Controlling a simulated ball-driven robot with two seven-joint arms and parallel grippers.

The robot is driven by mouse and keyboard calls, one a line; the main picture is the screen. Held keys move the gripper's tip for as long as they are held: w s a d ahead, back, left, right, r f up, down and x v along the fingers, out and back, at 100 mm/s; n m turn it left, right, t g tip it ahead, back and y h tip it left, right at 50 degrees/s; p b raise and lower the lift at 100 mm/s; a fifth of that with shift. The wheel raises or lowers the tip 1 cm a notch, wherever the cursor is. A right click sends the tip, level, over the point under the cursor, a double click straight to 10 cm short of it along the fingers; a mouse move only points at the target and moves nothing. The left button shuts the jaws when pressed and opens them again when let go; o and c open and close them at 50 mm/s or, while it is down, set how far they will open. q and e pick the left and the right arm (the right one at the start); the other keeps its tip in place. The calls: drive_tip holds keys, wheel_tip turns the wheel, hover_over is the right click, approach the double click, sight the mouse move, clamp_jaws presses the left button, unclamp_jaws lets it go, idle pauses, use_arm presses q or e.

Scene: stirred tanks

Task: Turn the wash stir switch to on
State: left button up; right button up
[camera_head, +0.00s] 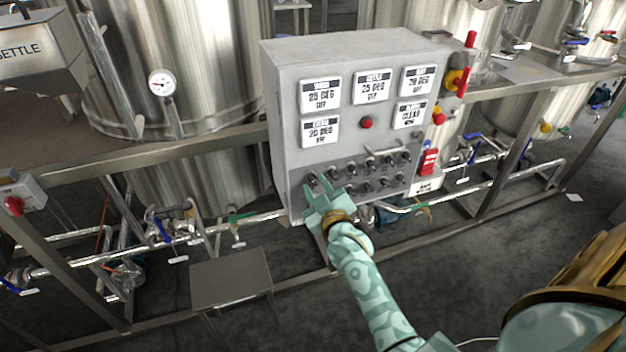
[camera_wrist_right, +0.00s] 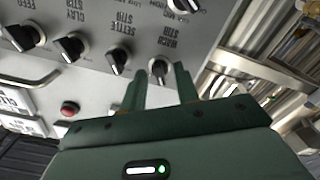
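The wash stir switch (camera_wrist_right: 158,70) is a dark round knob with a light pointer, under a label that appears upside down in the right wrist view. My right gripper (camera_wrist_right: 160,78) is open, with one green finger on each side of this knob. I cannot tell whether the fingers touch it. In the head view my right gripper (camera_head: 322,186) is at the lower left of the grey control panel (camera_head: 285,130), by the left end of the knob rows. The pointer's exact setting is hard to read. My left gripper is not in view.
The settle stir knob (camera_wrist_right: 118,60) is close beside the left finger in the right wrist view. A red button (camera_head: 367,123) and several white displays are higher on the panel. Pipes run below it. A small metal table (camera_head: 231,281) stands at lower left.

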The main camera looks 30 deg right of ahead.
drive_tip(key=shift+r, duration=0.1)
clamp_jaws()
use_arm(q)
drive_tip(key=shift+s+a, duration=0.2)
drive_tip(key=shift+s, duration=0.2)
